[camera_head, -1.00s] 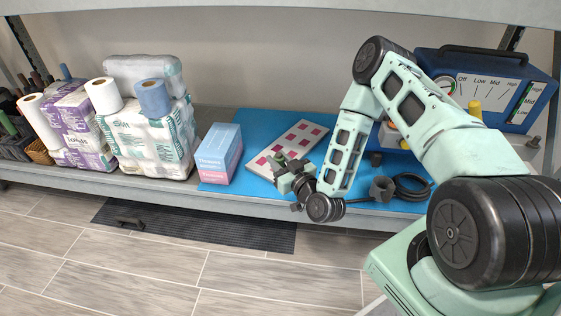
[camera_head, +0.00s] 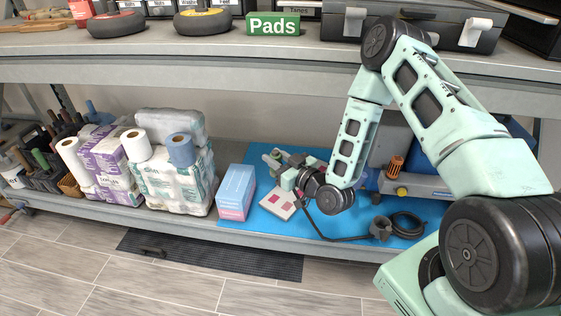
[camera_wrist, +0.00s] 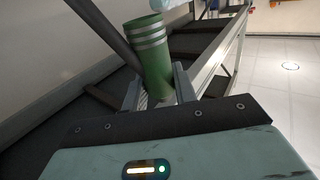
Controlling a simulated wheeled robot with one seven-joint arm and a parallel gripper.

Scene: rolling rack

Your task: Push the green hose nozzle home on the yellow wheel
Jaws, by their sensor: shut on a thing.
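My gripper (camera_head: 279,165) is over the blue mat on the lower shelf, its fingers pointing left. In the wrist view my gripper (camera_wrist: 157,97) is shut on a green nozzle (camera_wrist: 150,60) with silver bands, which stands up between the fingers. In the head view the nozzle is small and partly hidden by the gripper. A black wheel with a yellow hub (camera_head: 203,22) lies flat on the upper shelf, well above and left of my gripper. The nozzle and this wheel are far apart.
A second black wheel with a red hub (camera_head: 117,23) lies left of the yellow one. The green Pads sign (camera_head: 273,24) stands right of it. The upper shelf edge (camera_head: 200,70) overhangs the lower shelf. A tissue box (camera_head: 236,192) and a coiled black hose (camera_head: 408,226) flank my gripper.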

